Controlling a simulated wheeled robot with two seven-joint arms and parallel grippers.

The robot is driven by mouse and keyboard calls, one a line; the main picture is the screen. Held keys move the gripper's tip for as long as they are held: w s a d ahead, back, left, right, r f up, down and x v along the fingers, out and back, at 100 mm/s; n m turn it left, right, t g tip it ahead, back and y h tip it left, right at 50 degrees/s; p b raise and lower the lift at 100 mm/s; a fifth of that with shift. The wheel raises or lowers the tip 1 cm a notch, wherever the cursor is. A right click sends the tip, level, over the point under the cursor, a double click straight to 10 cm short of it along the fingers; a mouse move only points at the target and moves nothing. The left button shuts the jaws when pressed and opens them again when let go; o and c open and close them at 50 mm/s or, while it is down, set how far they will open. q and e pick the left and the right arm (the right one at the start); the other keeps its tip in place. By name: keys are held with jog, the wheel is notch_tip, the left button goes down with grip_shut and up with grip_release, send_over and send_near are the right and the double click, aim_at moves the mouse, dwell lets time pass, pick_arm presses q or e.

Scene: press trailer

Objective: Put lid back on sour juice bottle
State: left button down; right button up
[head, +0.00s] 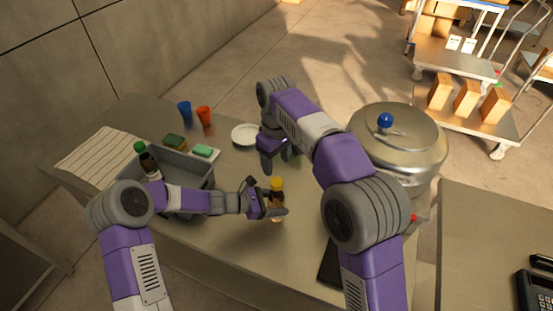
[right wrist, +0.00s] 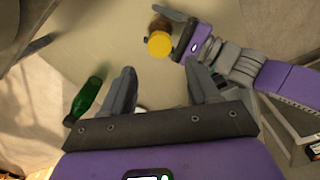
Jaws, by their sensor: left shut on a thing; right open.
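A small brown bottle with a yellow top (head: 277,184) stands upright near the table's middle, with my left gripper (head: 270,208) shut around its body. The yellow top (right wrist: 159,45) also shows in the right wrist view, beside my left gripper (right wrist: 182,36). I cannot tell if this is the sour juice bottle. My right gripper (head: 278,156) is open and empty above the table, behind the held bottle; its fingers (right wrist: 163,86) show apart in the right wrist view. A green bottle-like thing (right wrist: 87,97) is left of these fingers. No loose lid is clearly visible.
A grey basin (head: 188,174) holds a green-capped bottle (head: 146,160). Sponges (head: 175,141), a white plate (head: 244,134), and blue (head: 184,109) and orange cups (head: 204,115) are farther back. A large metal pot (head: 398,150) stands right of my right arm. Striped cloth (head: 98,155) lies left.

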aim_at(277, 181)
jog(key=shift+f, duration=0.1)
jog(key=shift+f, duration=3.95)
jog(key=shift+c, duration=0.2)
jog(key=c, duration=1)
jog(key=o, duration=1.2)
jog(key=shift+r, duration=0.15)
notch_tip(277, 181, up, 12)
jog(key=shift+f, duration=0.1)
